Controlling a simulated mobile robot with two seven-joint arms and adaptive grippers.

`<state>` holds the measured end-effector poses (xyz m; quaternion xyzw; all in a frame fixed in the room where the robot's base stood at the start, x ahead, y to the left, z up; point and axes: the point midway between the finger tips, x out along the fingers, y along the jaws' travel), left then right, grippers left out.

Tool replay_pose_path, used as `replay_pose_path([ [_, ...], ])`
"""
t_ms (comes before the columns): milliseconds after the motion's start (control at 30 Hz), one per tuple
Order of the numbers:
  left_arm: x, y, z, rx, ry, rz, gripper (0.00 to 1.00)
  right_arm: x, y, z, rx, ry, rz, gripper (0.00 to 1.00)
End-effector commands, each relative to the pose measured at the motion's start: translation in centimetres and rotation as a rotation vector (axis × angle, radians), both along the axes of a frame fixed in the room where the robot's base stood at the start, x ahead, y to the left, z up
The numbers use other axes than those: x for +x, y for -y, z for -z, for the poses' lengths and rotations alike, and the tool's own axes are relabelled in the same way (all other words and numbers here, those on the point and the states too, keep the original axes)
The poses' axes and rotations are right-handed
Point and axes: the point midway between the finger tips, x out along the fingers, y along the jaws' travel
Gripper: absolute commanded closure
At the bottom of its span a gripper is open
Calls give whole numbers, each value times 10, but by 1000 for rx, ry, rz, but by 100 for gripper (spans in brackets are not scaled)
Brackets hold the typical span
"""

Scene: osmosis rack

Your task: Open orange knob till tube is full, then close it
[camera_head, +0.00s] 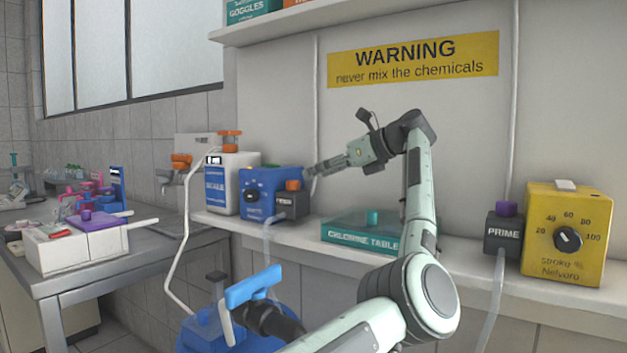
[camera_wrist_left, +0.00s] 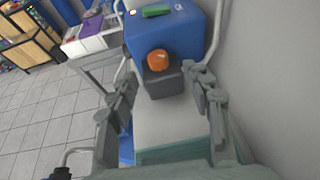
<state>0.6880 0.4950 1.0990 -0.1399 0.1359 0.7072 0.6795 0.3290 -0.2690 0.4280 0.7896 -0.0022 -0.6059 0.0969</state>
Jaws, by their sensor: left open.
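An orange knob (camera_head: 293,185) sits on top of a small dark grey pump head (camera_head: 291,205) beside a blue pump (camera_head: 257,186) on the shelf. In the left wrist view the orange knob (camera_wrist_left: 157,60) lies ahead between the fingers. My left gripper (camera_head: 311,171) is open, just right of and above the knob, apart from it. Its two spread fingers (camera_wrist_left: 163,80) show in the wrist view with nothing between them. A translucent tube (camera_head: 267,245) hangs below the pump head; its fill level cannot be told. My right gripper is not in view.
A teal chlorine box (camera_head: 345,232) lies under my left arm. A yellow pump (camera_head: 567,233) stands right. A blue container (camera_head: 205,330) is below the shelf.

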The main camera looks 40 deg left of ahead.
Motion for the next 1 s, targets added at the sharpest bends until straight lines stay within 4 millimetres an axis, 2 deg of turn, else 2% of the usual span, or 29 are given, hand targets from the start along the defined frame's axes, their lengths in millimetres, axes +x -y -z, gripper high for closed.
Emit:
replay_pose_path([
  [300, -3, -44, 18, 0, -2, -5, 50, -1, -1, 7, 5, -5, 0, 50],
  [500, -4, -65, 26, 1, -1, -3, 50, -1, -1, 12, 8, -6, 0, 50],
  [867, -3, -70, 29, 0, 0, -1, 50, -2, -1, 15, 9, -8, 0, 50],
  [1000, -3, -70, 29, 0, 0, -1, 68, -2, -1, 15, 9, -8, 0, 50],
])
